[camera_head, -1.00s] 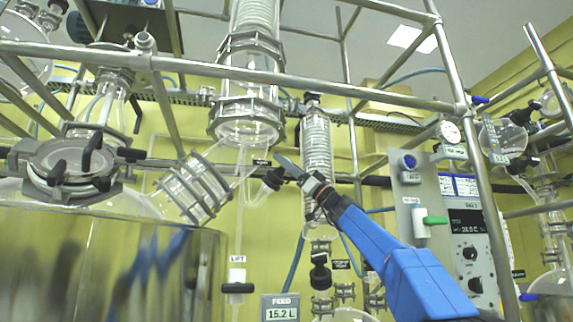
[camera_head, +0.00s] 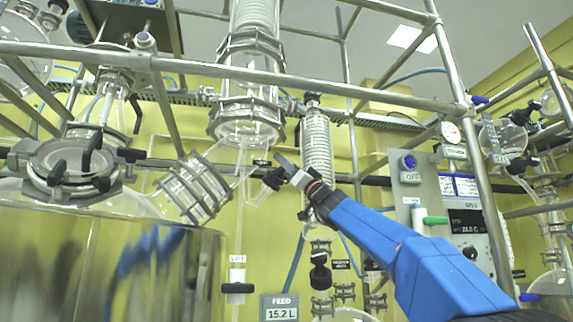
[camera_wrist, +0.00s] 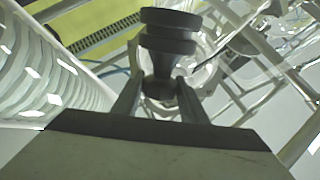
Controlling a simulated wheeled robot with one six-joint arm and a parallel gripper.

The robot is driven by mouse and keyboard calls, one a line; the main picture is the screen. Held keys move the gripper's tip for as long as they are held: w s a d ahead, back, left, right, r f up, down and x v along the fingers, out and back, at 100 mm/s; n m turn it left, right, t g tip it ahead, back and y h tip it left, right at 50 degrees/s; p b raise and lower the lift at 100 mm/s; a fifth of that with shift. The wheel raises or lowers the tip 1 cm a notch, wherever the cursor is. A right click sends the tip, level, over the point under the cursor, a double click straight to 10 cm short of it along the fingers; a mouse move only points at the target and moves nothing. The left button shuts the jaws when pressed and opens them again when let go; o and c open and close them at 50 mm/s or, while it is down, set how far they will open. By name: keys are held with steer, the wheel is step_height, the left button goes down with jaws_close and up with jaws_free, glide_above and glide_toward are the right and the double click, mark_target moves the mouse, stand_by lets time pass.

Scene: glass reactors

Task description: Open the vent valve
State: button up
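My gripper (camera_head: 280,162) is at the end of the blue arm, in the middle of the head view. Its tip is beside a black valve knob (camera_head: 271,179) on the glass below the large coil column. A small dark label (camera_head: 261,162) by the knob is too small to read surely. In the wrist view, my gripper (camera_wrist: 160,90) has its two fingers apart. A black stepped knob (camera_wrist: 168,32) stands just ahead, its narrower lower part in line with the gap between the fingers. I cannot tell whether the fingers touch it.
A ribbed glass coil (camera_wrist: 40,75) is close on the left in the wrist view. A slim coil condenser (camera_head: 317,145) stands behind the arm. Metal frame rails (camera_head: 300,84) cross above the gripper. A control panel (camera_head: 465,220) is at the right, a steel vessel (camera_head: 60,265) at the left.

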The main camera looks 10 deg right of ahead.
steer(key=n+g+y, duration=0.4)
steer(key=shift+w+d+y, duration=0.1)
steer(key=shift+y, duration=0.3)
steer(key=shift+n+g+y, duration=1.15)
steer(key=shift+n+g, duration=0.6)
steer(key=shift+g, duration=0.25)
steer(key=shift+n+g+y, duration=1.15)
steer(key=shift+n+g, duration=0.6)
steer(key=shift+g, duration=0.25)
steer(key=o, duration=0.9)
steer(key=shift+c, duration=0.2)
steer(key=m+t+h, duration=0.2)
steer(key=t, duration=0.1)
steer(key=m+t+h, duration=0.2)
steer(key=m+t, duration=0.1)
steer(key=m+t+h, duration=0.2)
steer(key=m+t, duration=0.1)
steer(key=shift+s+a, duration=0.2)
steer(key=shift+s, duration=0.05)
steer(key=shift+w+d+m+t+h, duration=0.15)
steer(key=shift+m+t+h, duration=1.35)
steer(key=shift+m+h, duration=0.15)
